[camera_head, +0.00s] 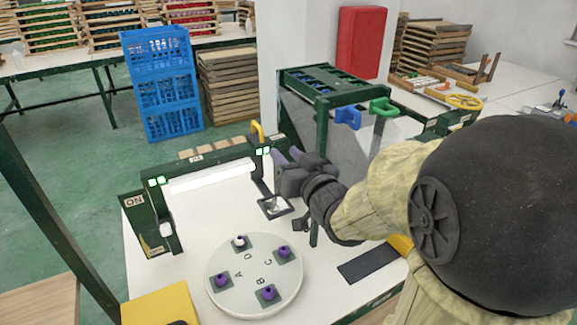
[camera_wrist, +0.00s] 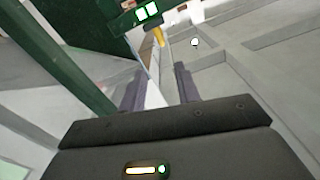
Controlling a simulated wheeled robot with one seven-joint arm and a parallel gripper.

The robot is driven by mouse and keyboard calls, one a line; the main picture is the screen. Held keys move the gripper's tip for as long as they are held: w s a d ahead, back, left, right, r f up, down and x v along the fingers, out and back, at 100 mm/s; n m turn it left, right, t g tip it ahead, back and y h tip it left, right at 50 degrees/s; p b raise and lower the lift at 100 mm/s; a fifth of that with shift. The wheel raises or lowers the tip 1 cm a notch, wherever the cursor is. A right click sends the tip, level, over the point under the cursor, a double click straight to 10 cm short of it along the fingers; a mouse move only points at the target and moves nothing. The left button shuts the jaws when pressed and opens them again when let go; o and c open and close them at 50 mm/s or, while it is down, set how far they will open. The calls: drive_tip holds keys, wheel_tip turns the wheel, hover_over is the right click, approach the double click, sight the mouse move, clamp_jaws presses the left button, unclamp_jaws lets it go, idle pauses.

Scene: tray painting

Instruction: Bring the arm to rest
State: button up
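My gripper (camera_head: 287,156) is raised above the white worktable, near the right end of the lamp frame. In the wrist view my gripper (camera_wrist: 159,82) has its two dark fingers apart, with nothing held between them. My arm reaches in from the right and hides part of the table. A round white turntable (camera_head: 230,294) marked A, B, C and D lies below and to the left of the gripper, apart from it. It carries several purple-topped pieces on dark square pads; the one near D has a white top.
A lit lamp frame (camera_head: 212,177) with green posts stands behind the turntable. A small dark tray (camera_head: 274,207) sits just below my gripper. A green rack (camera_head: 322,84) with blue and green handles stands behind. A yellow block (camera_head: 160,308) lies front left.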

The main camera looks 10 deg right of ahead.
idle(0.3)
wheel_tip(320, 180, down, 8)
drive_tip(key=s+d+g+h, duration=0.1)
drive_tip(key=d+g+h, duration=0.1)
drive_tip(key=g+h, duration=0.15)
drive_tip(key=s+a+f+g, duration=0.1)
drive_tip(key=s+f+g, duration=1.1)
drive_tip(key=s+f, duration=0.15)
wheel_tip(320, 180, up, 19)
drive_tip(key=p, duration=1.8)
drive_tip(key=shift+s, duration=0.3)
drive_tip(key=shift+f+t+h, duration=0.1)
drive_tip(key=shift+t+h, duration=0.15)
